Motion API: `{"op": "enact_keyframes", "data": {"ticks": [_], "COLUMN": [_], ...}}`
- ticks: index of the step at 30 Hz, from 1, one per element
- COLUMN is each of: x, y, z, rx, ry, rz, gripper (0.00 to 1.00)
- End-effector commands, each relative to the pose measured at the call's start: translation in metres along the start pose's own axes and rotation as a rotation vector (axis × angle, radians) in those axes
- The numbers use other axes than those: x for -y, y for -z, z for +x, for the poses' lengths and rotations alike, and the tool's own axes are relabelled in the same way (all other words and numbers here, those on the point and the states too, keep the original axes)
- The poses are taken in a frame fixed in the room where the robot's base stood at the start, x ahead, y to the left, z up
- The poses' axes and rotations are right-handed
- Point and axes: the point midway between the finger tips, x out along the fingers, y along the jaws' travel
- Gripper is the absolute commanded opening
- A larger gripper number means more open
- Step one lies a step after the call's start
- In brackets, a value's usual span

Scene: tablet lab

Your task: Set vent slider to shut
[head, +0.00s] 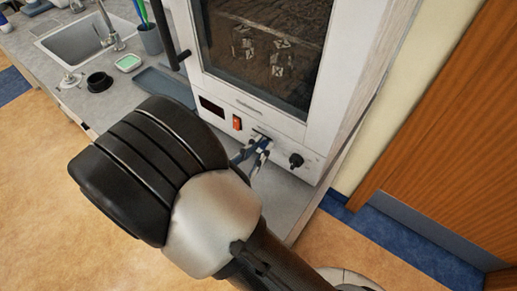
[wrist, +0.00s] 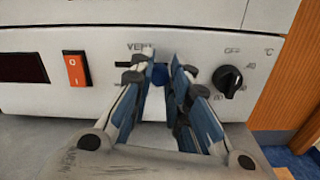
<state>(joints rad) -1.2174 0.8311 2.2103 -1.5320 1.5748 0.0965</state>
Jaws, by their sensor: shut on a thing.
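The vent slider (wrist: 159,73) is a small dark blue knob on the white front panel of a cabinet, just below the partly hidden VENT label. A dark piece of its slot (wrist: 122,65) shows to the left of the fingers. My gripper (wrist: 164,82) has its blue-padded fingers on either side of the knob and is shut on it. In the head view my gripper (head: 259,143) reaches the lower front panel. The fingers hide the knob's sides and most of the slot and its markings.
A red-orange power switch (wrist: 76,69) and a dark display (wrist: 22,68) lie left of the slider. A black temperature dial (wrist: 227,80) lies close on the right. The cabinet's window (head: 265,45) is above. A sink (head: 85,43) and small dishes are at the upper left.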

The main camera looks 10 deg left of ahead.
Motion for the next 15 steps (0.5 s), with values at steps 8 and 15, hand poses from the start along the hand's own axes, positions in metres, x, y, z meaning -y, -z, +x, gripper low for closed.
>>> {"op": "enact_keyframes", "data": {"ticks": [8, 15], "x": [0.0, -0.032], "y": [0.0, 0.007], "z": [0.0, 0.0], "rx": [0.0, -0.001], "ry": [0.0, 0.0], "rz": [0.0, 0.003], "gripper": [0.0, 0.0]}}
